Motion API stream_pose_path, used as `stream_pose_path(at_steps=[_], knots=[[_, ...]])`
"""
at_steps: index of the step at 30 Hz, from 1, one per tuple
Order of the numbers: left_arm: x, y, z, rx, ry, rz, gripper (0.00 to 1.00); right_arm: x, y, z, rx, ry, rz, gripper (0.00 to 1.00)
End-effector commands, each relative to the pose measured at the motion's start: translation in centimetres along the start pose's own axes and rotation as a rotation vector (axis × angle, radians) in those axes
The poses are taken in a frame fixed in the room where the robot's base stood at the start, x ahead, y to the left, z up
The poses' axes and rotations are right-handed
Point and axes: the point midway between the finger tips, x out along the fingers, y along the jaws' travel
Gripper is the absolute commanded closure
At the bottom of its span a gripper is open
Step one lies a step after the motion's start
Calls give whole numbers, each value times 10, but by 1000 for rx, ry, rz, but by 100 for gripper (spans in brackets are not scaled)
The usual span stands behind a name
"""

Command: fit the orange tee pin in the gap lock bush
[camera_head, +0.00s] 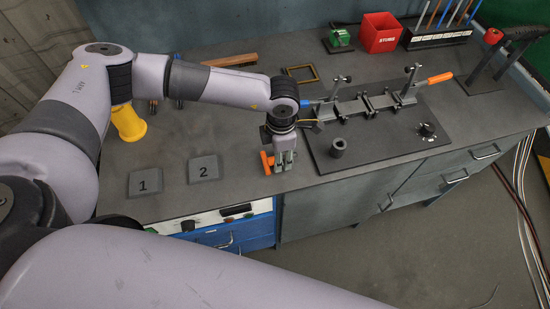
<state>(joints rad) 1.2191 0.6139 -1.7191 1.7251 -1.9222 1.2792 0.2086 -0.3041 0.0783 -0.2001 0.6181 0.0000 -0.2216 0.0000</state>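The orange tee pin (267,162) is small and shows at the left side of my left gripper (284,161), near the front edge of the workbench. The gripper points down, right by the pin. The fingers hide part of it, so I cannot tell whether they are shut on it. A dark hollow bush (338,149) stands upright on the dark base plate, to the right of the gripper and apart from it. A second dark round fitting (428,131) sits farther right on the plate. I cannot tell which is the gap lock bush. My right gripper is out of view.
The base plate (385,148) also carries a clamp fixture (365,105) with orange and blue handles. Plates marked 1 (145,181) and 2 (203,167) lie left of the gripper. A red bin (380,38) stands at the back. Bare bench lies behind the plates.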

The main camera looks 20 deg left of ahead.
Motion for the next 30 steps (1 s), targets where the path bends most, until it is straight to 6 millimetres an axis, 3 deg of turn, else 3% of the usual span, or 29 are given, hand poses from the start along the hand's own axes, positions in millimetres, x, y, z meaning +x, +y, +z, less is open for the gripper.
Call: stream_pose_path(at_steps=[14, 25, 30], knots=[[-1, 0, 0, -1, 0, 0, 99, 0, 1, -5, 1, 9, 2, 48], [-2, 0, 0, -1, -1, 1, 100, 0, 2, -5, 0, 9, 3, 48], [-11, 1, 1, -1, -3, 2, 100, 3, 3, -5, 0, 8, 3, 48]])
